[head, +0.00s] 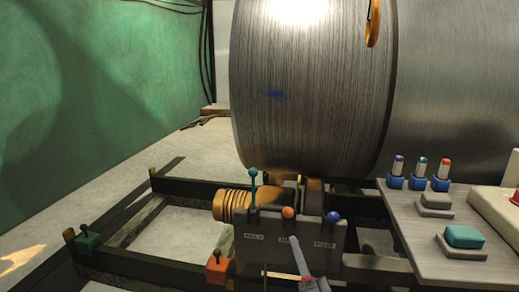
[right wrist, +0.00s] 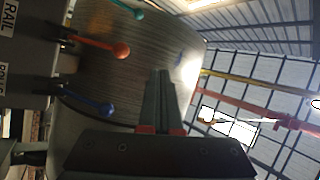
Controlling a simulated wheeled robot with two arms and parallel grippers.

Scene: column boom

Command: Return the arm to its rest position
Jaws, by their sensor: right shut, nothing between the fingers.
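My right gripper (head: 297,245) shows low in the head view, in front of the grey lever box (head: 258,262). In the right wrist view its two fingers (right wrist: 161,76) lie together, shut and empty. The box carries a teal-knobbed lever (head: 253,174), an orange-knobbed lever (head: 288,212) and a blue-knobbed lever (head: 333,217). In the right wrist view the orange knob (right wrist: 121,52) and blue knob (right wrist: 107,110) are left of the fingers, apart from them. My left gripper is in neither view.
A large metal cylinder (head: 310,100) stands behind the box, above a dark frame (head: 190,188). At right a grey table (head: 405,208) holds several small blue-based pieces and a teal block (head: 465,237). Open floor (head: 185,228) shows at left within the frame.

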